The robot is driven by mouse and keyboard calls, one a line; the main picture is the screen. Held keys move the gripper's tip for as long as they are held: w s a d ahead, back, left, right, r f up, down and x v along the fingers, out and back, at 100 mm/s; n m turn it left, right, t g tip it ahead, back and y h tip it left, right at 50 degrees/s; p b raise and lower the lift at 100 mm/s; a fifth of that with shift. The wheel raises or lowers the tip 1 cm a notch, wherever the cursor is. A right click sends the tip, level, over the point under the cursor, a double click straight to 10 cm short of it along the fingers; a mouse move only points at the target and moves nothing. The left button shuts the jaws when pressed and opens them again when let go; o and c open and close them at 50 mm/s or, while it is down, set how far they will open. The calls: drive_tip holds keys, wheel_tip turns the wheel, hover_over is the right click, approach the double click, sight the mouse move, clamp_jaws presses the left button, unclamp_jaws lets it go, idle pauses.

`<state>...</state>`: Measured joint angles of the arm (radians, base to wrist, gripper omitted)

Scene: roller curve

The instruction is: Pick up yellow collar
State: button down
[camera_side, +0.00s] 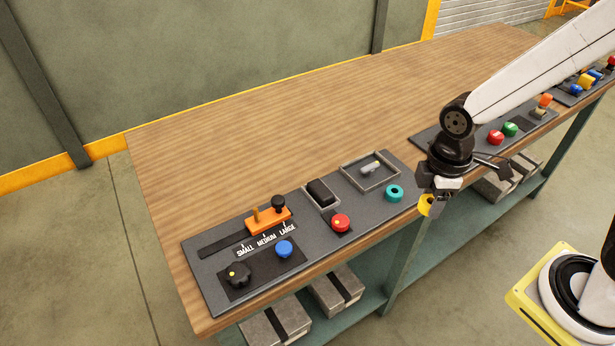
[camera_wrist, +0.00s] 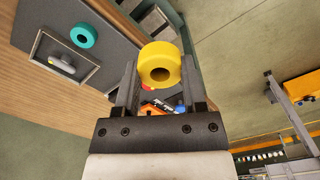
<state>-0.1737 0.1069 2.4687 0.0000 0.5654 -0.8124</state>
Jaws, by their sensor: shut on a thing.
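The yellow collar (camera_wrist: 160,67) is a thick ring with a round hole, held between the two fingers of my gripper (camera_wrist: 160,85) in the wrist view. In the side view, my gripper (camera_side: 433,194) is shut on the yellow collar (camera_side: 426,206), near the front edge of the bench. The collar is apart from the panel as far as I can see. The fingers hide part of it in the side view.
A teal collar (camera_side: 394,193) lies on the dark panel, left of my gripper. A grey tray (camera_side: 345,170) with a small metal part, a red button (camera_side: 341,223) and an orange slider block (camera_side: 268,220) are further left. The wooden bench top (camera_side: 270,130) behind is clear.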

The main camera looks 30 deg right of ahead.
drive_tip(key=shift+s+d+r, duration=0.1)
drive_tip(key=shift+s+r, duration=0.2)
drive_tip(key=shift+s, duration=0.5)
drive_tip(key=w+a, duration=1)
drive_tip(key=w, duration=0.5)
hover_over(255, 209)
wheel_tip(255, 209, down, 3)
drive_tip(key=shift+r+n, duration=0.1)
drive_tip(key=shift+n, duration=0.2)
drive_tip(key=shift+f, duration=0.2)
drive_tip(key=shift+f, duration=3.4)
